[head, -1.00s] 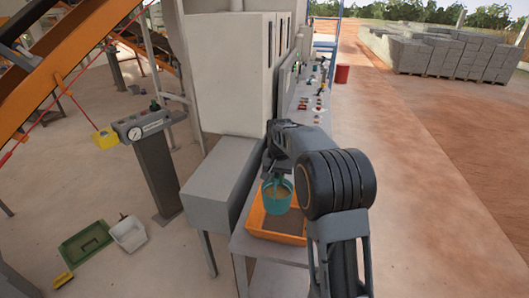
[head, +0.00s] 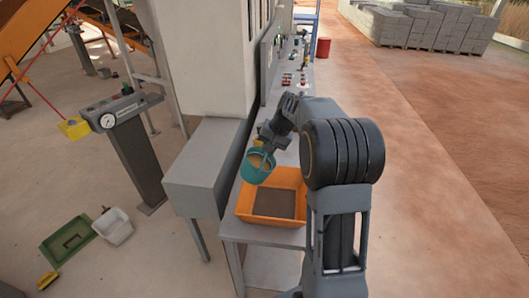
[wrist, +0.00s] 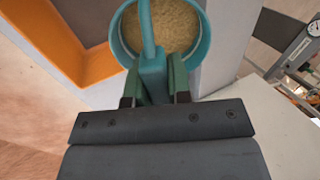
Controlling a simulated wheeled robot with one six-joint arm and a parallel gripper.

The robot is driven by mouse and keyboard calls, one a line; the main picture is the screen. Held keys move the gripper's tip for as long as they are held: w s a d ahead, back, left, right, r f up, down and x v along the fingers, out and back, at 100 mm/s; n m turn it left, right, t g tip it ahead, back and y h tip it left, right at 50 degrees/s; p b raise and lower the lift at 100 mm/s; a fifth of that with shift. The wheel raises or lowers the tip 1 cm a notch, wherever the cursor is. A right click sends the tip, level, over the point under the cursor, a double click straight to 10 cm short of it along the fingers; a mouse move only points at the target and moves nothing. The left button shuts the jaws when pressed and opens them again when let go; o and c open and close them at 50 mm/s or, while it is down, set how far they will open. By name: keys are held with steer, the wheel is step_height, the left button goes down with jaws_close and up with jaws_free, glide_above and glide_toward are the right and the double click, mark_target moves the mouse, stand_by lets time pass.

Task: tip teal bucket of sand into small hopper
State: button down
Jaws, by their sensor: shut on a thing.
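The teal bucket (head: 256,172) holds tan sand (wrist: 168,28) and hangs from my gripper over the back left of the orange tray. It looks slightly tilted in the head view. My gripper (wrist: 158,82) is shut on the bucket's handle, with a green finger on each side of it. The bucket's rim (wrist: 119,45) shows in the wrist view with the sand inside it. I cannot make out for certain which thing is the small hopper. A plain grey box (head: 205,180) stands just left of the bucket.
The orange tray (head: 243,206) has a dark floor and stands on a grey bench. A pale press cabinet (head: 200,60) rises behind the grey box. A gauge post (head: 140,155) stands farther left. Green (head: 60,245) and white (head: 112,228) tubs lie on the floor.

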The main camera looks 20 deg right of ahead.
steer(key=shift+s+d+f+t+y+b, duration=0.3)
steer(key=shift+d+f+t+y+b, duration=0.35)
steer(key=shift+b, duration=0.9)
steer(key=shift+s+d+f+t+y+b, duration=0.3)
steer(key=shift+y+b, duration=0.55)
steer(key=shift+b, duration=0.65)
steer(key=s+d+f+t+y+b, duration=0.3)
steer(key=d+f+t+y+b, duration=0.2)
steer(key=b, duration=1.1)
steer(key=shift+s+d+f+y+b, duration=0.15)
steer(key=shift+d+f+y+b, duration=0.3)
steer(key=shift+f+y, duration=1.65)
steer(key=shift+d+r+y, duration=0.1)
steer(key=shift+r+y, duration=0.2)
steer(key=shift+y, duration=0.1)
